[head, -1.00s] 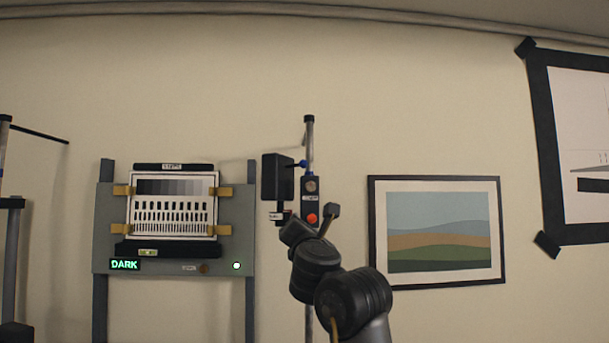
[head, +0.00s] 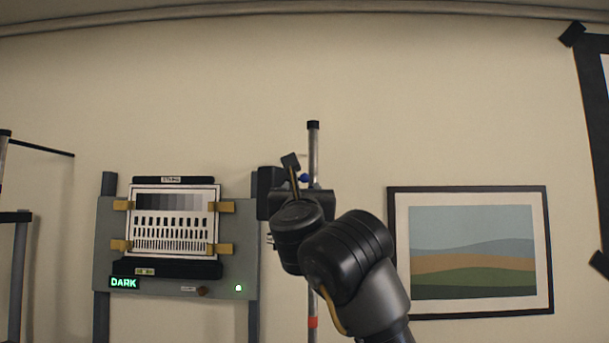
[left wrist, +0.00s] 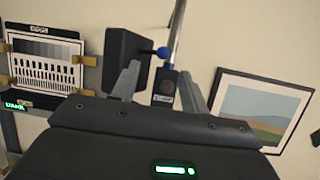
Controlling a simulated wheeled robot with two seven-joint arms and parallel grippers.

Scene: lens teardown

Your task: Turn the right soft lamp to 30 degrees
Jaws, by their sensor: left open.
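The right soft lamp is a dark box-shaped head (head: 268,180) on an upright metal pole (head: 313,150), right of the chart board. My left arm covers much of it in the head view. In the left wrist view, the lamp head (left wrist: 124,58) stands left of the pole (left wrist: 177,30), with a blue knob (left wrist: 163,52) and a dark labelled bracket (left wrist: 164,88) beside it. My left gripper (left wrist: 161,74) is open, its fingers to either side of the bracket. Whether a finger touches the lamp cannot be told. My right gripper is not in view.
A grey board (head: 107,240) with a test chart (head: 174,222) and a green DARK display (head: 125,283) stands left of the lamp. Another stand (head: 18,265) is at the far left. A framed landscape picture (head: 472,252) hangs on the wall to the right.

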